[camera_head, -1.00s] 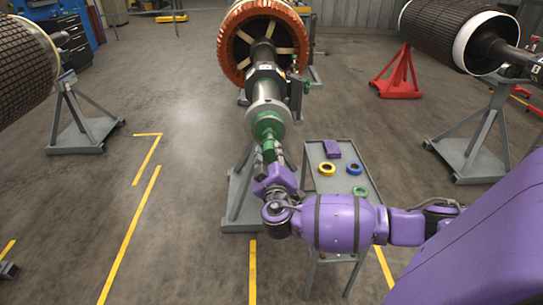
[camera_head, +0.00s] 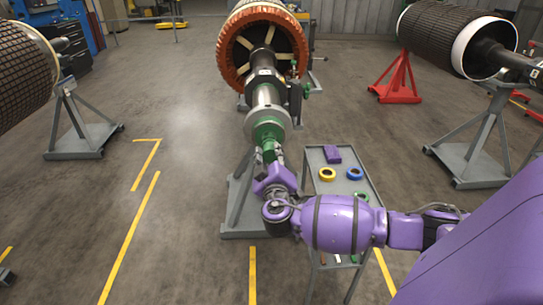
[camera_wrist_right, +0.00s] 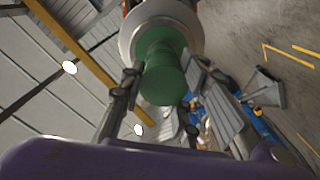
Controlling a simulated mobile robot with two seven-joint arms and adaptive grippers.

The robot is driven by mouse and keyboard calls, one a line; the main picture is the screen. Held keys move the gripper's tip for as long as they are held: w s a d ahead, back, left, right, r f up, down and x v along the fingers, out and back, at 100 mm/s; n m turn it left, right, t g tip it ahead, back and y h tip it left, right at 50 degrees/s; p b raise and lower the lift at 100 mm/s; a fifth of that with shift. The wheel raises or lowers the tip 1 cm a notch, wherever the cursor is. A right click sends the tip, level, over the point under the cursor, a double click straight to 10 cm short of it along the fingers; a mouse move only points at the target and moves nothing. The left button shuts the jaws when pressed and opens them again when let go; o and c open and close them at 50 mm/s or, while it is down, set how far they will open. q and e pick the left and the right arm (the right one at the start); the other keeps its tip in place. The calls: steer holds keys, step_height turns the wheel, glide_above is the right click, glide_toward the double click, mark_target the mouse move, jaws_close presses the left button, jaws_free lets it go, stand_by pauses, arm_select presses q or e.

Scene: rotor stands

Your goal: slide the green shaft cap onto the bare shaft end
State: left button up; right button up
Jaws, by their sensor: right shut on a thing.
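The green shaft cap (camera_head: 267,133) is at the near end of the central rotor's shaft (camera_head: 265,95), against a pale steel collar (camera_head: 251,127). My right gripper (camera_head: 271,157) is shut on the cap's narrower near part. In the right wrist view, the cap (camera_wrist_right: 167,75) is between the two fingers of my right gripper (camera_wrist_right: 160,82), and its wide part lies inside the outline of the steel collar (camera_wrist_right: 130,42). The shaft end is hidden behind the cap, so I cannot tell how far the cap covers it. My left gripper is out of view.
A grey stand (camera_head: 238,205) is below the shaft. Open floor lies to the left.

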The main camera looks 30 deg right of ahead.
steer(key=shift+w+d, duration=0.1)
steer(key=shift+w, duration=0.05)
steer(key=shift+w+d, duration=0.3)
steer(key=shift+w, duration=0.2)
stand_by(0.8)
steer(key=o, duration=1.1)
steer(key=shift+c, duration=0.2)
steer(key=o, duration=0.5)
